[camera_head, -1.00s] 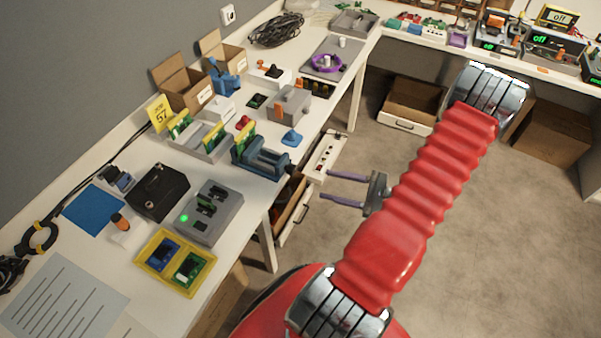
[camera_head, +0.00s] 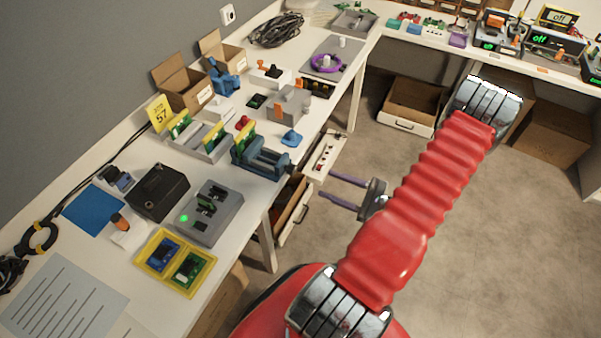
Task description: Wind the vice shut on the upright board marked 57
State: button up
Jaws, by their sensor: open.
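The blue vice (camera_head: 268,163) stands near the front edge of the long white bench. A green and yellow board (camera_head: 246,142) stands upright at its left side, between or against the jaws; I cannot tell whether they touch it. No number is readable on this board. A yellow card reading 57 (camera_head: 158,114) stands by the wall, behind a grey rack (camera_head: 208,150) with similar upright boards. My gripper (camera_head: 326,185) is open and empty, its two fingers pointing left toward the bench. It is right of the vice and apart from it, beyond the bench edge.
A blue knob-like piece (camera_head: 291,138) and a grey block with orange parts (camera_head: 290,104) lie behind the vice. A grey box with a green light (camera_head: 209,212) stands in front.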

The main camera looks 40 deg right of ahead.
aim_at(295, 171)
jog(key=x, duration=1.1)
jog(key=shift+d, duration=0.1)
jog(key=shift+c, duration=0.5)
jog(key=c, duration=1)
jog(key=shift+o, duration=0.2)
jog(key=shift+m, duration=0.5)
